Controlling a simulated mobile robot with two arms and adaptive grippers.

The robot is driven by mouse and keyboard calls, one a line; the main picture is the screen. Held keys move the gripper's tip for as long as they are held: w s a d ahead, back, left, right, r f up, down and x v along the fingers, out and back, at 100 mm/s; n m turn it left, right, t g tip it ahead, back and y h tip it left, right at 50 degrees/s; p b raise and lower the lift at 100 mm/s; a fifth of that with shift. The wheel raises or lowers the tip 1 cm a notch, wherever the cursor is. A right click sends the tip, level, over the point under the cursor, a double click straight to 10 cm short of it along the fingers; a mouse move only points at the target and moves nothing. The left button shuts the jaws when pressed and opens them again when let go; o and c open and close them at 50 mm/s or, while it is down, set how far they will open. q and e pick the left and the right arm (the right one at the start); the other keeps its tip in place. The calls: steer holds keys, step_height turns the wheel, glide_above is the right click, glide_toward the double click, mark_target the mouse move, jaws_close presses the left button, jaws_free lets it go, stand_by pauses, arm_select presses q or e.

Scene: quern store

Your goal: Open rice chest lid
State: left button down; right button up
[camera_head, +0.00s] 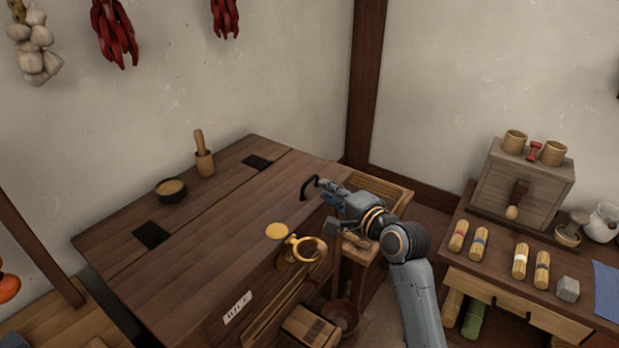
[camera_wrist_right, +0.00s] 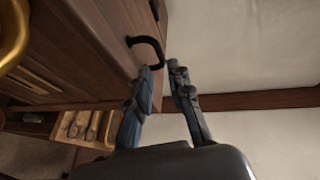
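The rice chest is the big dark wooden chest whose flat lid (camera_head: 215,225) is down, with two black hinges (camera_head: 258,162) towards its back. A black curved handle (camera_head: 309,187) stands at the lid's right end. My right gripper (camera_head: 326,184) is beside this handle, coming from the right. In the right wrist view the handle (camera_wrist_right: 147,42) curves down towards the space between the two fingertips (camera_wrist_right: 164,73). The fingers are apart; I cannot tell whether they touch the handle. My left gripper is not in view.
A dark bowl (camera_head: 171,190) and a mortar with pestle (camera_head: 204,161) stand on the chest top. A brass ring-shaped fitting (camera_head: 306,248) sticks out at the chest's front edge. A side table (camera_head: 477,263) with bundles and a small wooden box (camera_head: 523,187) stands right of my arm.

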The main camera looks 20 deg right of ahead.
mark_target(311, 178)
steer(key=x, duration=0.8)
steer(key=shift+w+p, duration=0.1)
steer(key=shift+p, duration=0.2)
jaws_close()
